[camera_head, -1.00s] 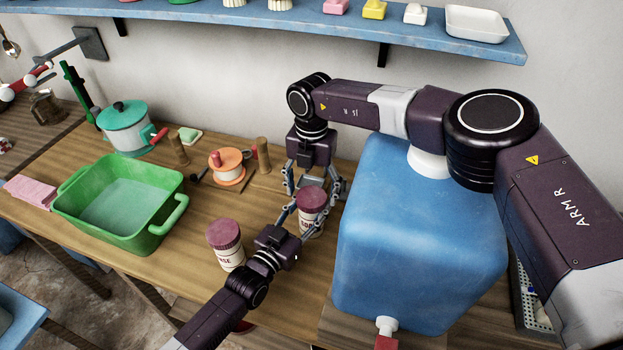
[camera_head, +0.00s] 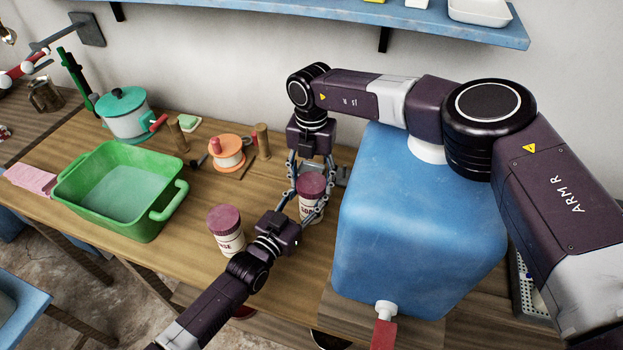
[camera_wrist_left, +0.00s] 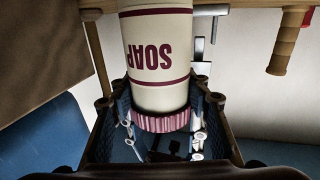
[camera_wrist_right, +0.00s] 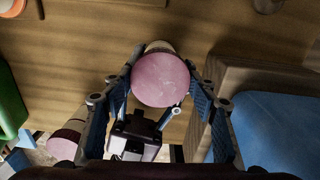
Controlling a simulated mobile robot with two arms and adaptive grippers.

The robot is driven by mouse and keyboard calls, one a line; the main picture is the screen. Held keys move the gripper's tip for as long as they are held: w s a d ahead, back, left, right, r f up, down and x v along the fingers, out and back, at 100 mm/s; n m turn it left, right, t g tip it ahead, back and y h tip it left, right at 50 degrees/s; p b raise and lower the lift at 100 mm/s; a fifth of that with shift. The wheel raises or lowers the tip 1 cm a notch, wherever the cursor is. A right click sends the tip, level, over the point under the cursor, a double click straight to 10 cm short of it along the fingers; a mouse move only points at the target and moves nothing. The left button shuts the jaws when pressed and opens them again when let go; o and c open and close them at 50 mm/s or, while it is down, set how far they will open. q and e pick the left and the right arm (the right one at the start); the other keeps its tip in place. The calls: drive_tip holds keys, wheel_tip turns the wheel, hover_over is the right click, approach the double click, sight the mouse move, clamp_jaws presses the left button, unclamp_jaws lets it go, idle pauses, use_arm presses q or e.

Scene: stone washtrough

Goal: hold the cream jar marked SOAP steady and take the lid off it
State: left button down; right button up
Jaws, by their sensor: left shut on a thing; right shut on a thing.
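The cream SOAP jar (camera_wrist_left: 158,70) stands upright on the wooden counter with its ridged mauve lid (camera_head: 311,185) on; the left wrist view shows it upside down. My left gripper (camera_head: 304,214) is shut on the jar from the near side, with a finger on either side of it. The arms hide part of the jar in the head view.
A second cream jar with a mauve lid (camera_head: 224,218) stands close left of my left gripper. A large blue container (camera_head: 420,230) stands close on the right. A green basin (camera_head: 165,212), a pot (camera_head: 124,118) and an orange spool (camera_head: 227,150) are further left.

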drive_tip(key=n, duration=0.6)
drive_tip(key=o, duration=1.3)
drive_tip(key=shift+r, duration=0.15)
wheel_tip(320, 180, up, 4)
drive_tip(key=shift+r, duration=0.15)
drive_tip(key=shift+c, duration=0.3)
drive_tip(key=shift+r+m, duration=1)
drive_tip(key=shift+r, duration=0.55)
drive_tip(key=shift+f, duration=3.85)
